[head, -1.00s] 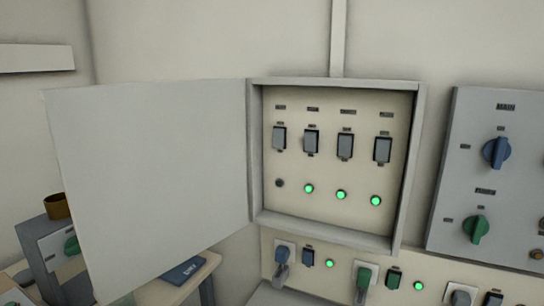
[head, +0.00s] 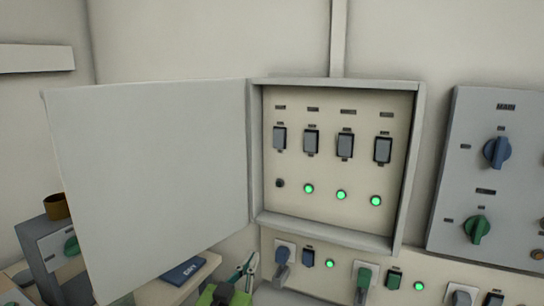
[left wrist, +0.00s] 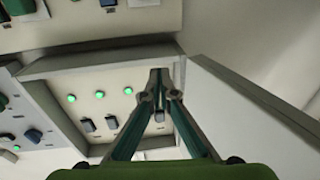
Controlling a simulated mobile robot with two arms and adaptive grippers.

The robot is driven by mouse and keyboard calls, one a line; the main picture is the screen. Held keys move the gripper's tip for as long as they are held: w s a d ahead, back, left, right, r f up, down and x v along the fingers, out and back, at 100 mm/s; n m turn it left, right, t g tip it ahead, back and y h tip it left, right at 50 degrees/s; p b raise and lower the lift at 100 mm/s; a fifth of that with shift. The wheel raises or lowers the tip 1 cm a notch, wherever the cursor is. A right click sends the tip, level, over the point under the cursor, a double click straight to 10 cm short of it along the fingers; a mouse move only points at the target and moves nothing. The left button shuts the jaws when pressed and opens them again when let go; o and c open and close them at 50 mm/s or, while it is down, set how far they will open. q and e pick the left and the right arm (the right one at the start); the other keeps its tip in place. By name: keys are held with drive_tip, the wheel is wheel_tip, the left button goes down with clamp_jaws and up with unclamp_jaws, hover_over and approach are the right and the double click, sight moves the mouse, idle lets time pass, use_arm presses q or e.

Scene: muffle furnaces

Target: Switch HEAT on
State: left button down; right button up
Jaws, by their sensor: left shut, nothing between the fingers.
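An open wall box (head: 420,150) holds a row of several dark rocker switches, with lamps under them. The leftmost switch (head: 280,138) has a dark lamp (head: 279,183) below it; the other lamps are green. The labels are too small to read, so I cannot tell which switch is HEAT. My left gripper (head: 252,258) is shut and empty, below the box near its lower left corner. In the left wrist view the box (left wrist: 50,110) appears upside down, and the shut fingertips (left wrist: 158,76) cover part of its panel. My right gripper is not in view.
The box door (head: 150,180) stands open to the left. Sockets with plugs and green lamps (head: 330,264) line the wall below. A grey panel (head: 460,200) with a blue knob (head: 496,152) and a green knob (head: 476,229) hangs at right. A blue book (head: 184,270) lies on a bench.

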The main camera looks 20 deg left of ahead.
use_arm(q)
wheel_tip(320, 180, up, 18)
drive_tip(key=w+m+t+h, duration=0.1)
drive_tip(key=t+h, duration=0.1)
drive_tip(key=t, duration=0.4)
drive_tip(key=shift+w+a+f+m+t, duration=0.2)
drive_tip(key=shift+a+m+t, duration=0.1)
drive_tip(key=shift+t, duration=0.1)
drive_tip(key=shift+r, duration=0.1)
drive_tip(key=p, duration=0.3)
approach(278, 142)
wheel_tip(278, 142, up, 4)
drive_tip(key=w, duration=0.4)
drive_tip(key=shift+w+f+p, duration=0.3)
